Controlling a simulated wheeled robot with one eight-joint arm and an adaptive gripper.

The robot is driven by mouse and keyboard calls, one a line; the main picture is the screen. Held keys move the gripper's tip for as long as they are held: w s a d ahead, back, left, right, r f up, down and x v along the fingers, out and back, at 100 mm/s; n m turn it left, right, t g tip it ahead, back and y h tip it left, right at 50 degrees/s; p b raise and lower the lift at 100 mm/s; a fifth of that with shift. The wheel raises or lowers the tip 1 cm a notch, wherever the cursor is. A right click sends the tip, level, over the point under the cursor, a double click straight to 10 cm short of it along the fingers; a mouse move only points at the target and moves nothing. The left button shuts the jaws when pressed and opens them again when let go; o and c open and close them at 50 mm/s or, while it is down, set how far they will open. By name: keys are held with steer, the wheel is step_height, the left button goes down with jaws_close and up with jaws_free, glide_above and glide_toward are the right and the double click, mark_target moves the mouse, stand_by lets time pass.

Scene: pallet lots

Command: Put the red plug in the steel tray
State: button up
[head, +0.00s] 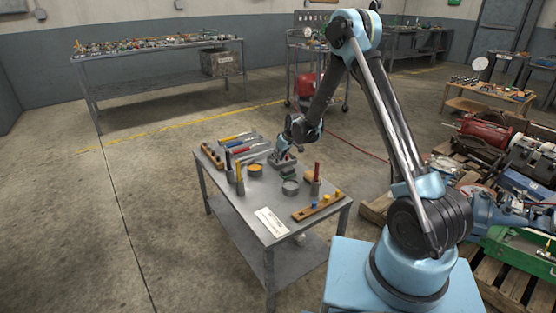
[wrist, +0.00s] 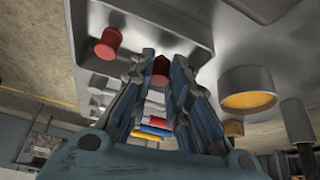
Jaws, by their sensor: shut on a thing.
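My gripper (wrist: 160,66) is shut on a dark red plug (wrist: 160,72), which shows between its fingertips in the wrist view. The steel tray (wrist: 150,22) is a grey, shallow tray at the top of the wrist view, right by the fingertips. Another red plug (wrist: 108,43) shows at the tray, left of my fingers. I cannot tell whether the held plug touches the tray. In the head view my gripper (head: 283,148) is low over the tray (head: 284,162) at the table's far side; the plug is hidden there.
The grey table (head: 240,212) also bears a yellow-filled tin (head: 255,170), a grey tin (head: 290,187), a wooden rack (head: 318,206) with coloured pegs, and a white label (head: 270,222). Upright handles in holders stand near the tray. Several coloured tools (head: 240,142) lie left of it.

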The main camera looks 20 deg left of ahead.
steer(key=shift+f, duration=0.35)
steer(key=o, duration=0.4)
steer(key=shift+o, duration=0.2)
steer(key=v, duration=1.2)
steer(key=shift+d+r, duration=0.15)
